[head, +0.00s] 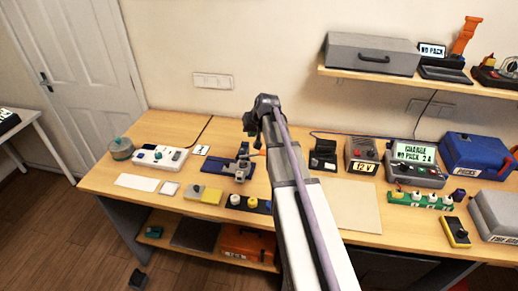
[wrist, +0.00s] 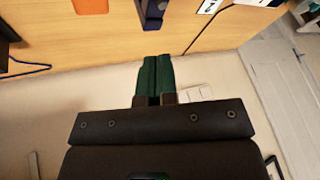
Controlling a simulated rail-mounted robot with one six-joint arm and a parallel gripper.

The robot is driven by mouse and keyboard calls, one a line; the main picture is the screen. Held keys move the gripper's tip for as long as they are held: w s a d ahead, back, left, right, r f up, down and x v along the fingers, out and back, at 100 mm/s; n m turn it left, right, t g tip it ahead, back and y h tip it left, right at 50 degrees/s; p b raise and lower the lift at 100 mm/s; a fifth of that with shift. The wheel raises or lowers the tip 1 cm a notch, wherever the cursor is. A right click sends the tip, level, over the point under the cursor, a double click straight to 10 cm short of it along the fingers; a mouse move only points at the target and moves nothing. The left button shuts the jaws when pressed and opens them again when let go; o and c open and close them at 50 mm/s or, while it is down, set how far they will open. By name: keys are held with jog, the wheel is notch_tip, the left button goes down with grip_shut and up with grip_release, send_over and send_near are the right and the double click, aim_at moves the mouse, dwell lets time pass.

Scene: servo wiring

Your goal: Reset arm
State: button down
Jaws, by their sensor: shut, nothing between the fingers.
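My arm reaches up and forward over the workbench (head: 330,150) in the head view. My gripper (head: 248,126) is at its far end, in front of the wall and above the bench. In the wrist view the two green fingers of my gripper (wrist: 155,78) lie side by side, shut with nothing between them. A blue device (head: 240,166) stands on the bench below my gripper. A dark blue part (wrist: 152,14) shows beyond the fingertips in the wrist view, apart from them.
Left on the bench are a round grey-green pot (head: 121,149) and a white power strip (head: 159,157). Right are a 12 V box (head: 362,155), a charger (head: 415,172) and a blue case (head: 478,156). A shelf (head: 420,80) with a grey toolbox (head: 371,54) hangs at upper right.

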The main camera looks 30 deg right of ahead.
jog(key=shift+f, duration=0.1)
dwell(0.5)
jog(key=s+a+f+n+g+b, duration=0.1)
jog(key=s+a+f+g+b, duration=0.1)
jog(key=s+a, duration=0.8)
jog(key=s+a+f+n+g+h+b, duration=0.1)
jog(key=s+a+f+n+g+b, duration=0.1)
jog(key=s+a+f, duration=0.4)
jog(key=s+a+g+b, duration=0.1)
jog(key=s+a, duration=0.3)
jog(key=s, duration=0.5)
jog(key=shift+b, duration=0.6)
jog(key=shift+a, duration=0.1)
